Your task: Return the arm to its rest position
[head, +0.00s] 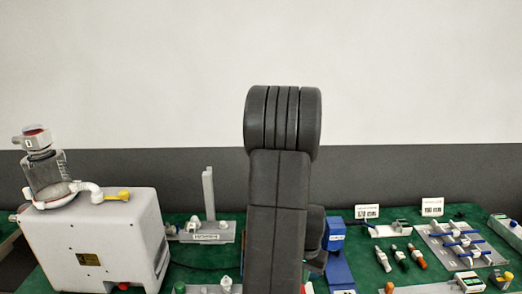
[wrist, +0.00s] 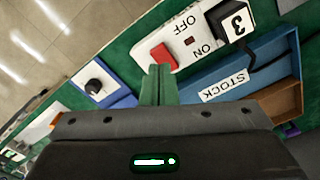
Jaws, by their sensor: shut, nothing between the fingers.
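My arm (head: 277,200) stands upright in the middle of the head view, its dark links covering part of the bench. My gripper is hidden or not distinguishable in that view. In the wrist view my gripper (wrist: 158,84) shows as two narrow green fingers pressed together, with nothing between them. The fingertips appear close to a red rocker switch (wrist: 163,56) on a white plate marked ON and OFF. Whether they touch it I cannot tell.
A white pump unit (head: 95,240) with a clear canister (head: 46,176) stands at left. A board with blue-handled valves (head: 462,243) lies at right. A blue STOCK tray (wrist: 245,75) and a black knob (wrist: 93,86) are near the fingers. Above the bench is free room.

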